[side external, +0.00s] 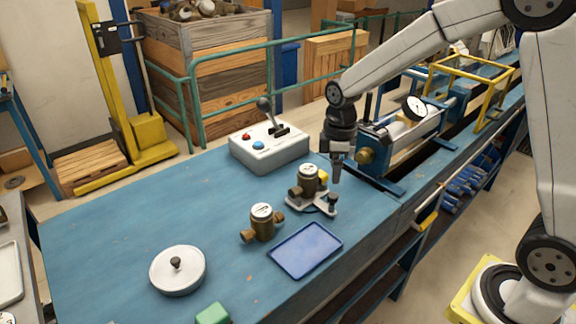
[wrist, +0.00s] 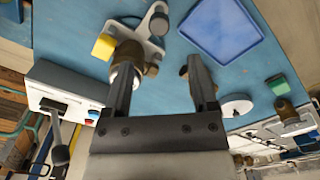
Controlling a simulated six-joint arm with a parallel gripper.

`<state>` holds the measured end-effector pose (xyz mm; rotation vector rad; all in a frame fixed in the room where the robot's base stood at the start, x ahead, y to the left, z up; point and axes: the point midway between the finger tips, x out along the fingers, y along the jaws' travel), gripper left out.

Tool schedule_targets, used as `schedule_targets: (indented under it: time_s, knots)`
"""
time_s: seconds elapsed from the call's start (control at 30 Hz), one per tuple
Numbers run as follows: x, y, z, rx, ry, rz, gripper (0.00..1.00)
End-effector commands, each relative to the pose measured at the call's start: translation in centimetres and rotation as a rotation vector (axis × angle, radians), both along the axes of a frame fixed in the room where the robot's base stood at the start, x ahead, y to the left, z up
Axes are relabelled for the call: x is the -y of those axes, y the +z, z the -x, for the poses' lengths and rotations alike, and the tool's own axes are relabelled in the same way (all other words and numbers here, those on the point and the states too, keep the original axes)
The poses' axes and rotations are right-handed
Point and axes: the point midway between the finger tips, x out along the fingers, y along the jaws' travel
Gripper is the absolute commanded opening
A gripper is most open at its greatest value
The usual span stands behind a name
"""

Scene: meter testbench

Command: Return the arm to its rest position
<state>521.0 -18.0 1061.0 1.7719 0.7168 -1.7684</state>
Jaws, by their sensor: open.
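My gripper (side external: 337,168) hangs at the back of the blue bench, just behind and right of a brass meter (side external: 308,180) on a grey fixture (side external: 325,208). It points down above the bench. In the wrist view its two fingers (wrist: 160,65) are spread apart with nothing between them. The left finger partly covers the fixture meter (wrist: 128,52). The right finger largely hides a second brass meter, which stands free on the bench in the side view (side external: 262,222). My arm reaches in from the right, bent at the elbow.
A control box (side external: 268,150) with a lever stands left of my gripper. A blue tray (side external: 306,250), a round white lid (side external: 178,270) and a green block (side external: 213,314) lie nearer. A test rig (side external: 405,140) stands behind. The bench's left part is clear.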

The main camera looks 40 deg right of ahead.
Motion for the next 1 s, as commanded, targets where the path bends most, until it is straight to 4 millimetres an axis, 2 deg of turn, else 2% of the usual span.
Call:
schedule_targets:
  time_s: [0.27,0.47,0.67,1.0]
  knots:
    - [0.0,0.0,0.1,0.001,-0.007,0.0,0.74]
    - [-0.3,-0.2,1.5,0.027,-0.087,0.0,0.74]
    - [-0.8,-0.8,4.6,0.082,-0.276,-0.009,0.74]
    - [-1.6,-2.2,11.0,0.189,-0.648,-0.063,0.74]
